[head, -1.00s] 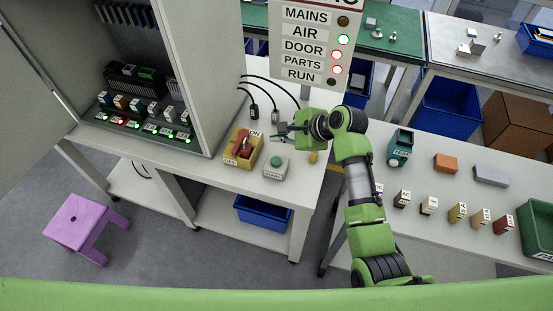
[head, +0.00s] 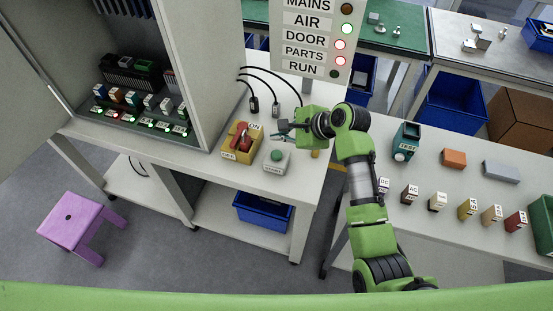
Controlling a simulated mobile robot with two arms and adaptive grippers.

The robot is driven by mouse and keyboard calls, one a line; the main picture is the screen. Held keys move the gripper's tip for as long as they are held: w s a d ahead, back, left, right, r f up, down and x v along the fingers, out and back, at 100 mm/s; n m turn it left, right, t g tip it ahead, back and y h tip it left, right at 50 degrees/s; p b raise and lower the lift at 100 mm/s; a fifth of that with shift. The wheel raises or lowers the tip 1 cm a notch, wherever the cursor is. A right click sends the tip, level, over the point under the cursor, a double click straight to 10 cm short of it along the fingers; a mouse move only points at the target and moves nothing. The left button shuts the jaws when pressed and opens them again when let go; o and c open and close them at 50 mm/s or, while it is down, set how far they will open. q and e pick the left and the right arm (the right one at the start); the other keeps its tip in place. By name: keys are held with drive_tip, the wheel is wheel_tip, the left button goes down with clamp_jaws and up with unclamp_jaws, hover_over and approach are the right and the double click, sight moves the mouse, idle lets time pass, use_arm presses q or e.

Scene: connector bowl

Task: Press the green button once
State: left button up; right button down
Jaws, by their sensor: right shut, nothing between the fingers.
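The green button (head: 277,155) sits on top of a small grey box (head: 275,165) marked START, on the white table in the head view. My right gripper (head: 282,127) is shut and empty. It is above and just behind the button box in the picture, apart from the button as far as I can tell. My left gripper is not in view.
A yellow switch box (head: 240,143) with a red handle, marked ON and OFF, stands left of the button. Black cables with plugs (head: 254,104) lie behind. A status panel (head: 313,40) hangs at the back. An open cabinet (head: 140,80) stands at left.

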sight(278, 155)
wheel_tip(278, 155, down, 3)
drive_tip(key=b, duration=0.3)
drive_tip(key=shift+f, duration=1.1)
idle(0.3)
drive_tip(key=shift+f, duration=0.35)
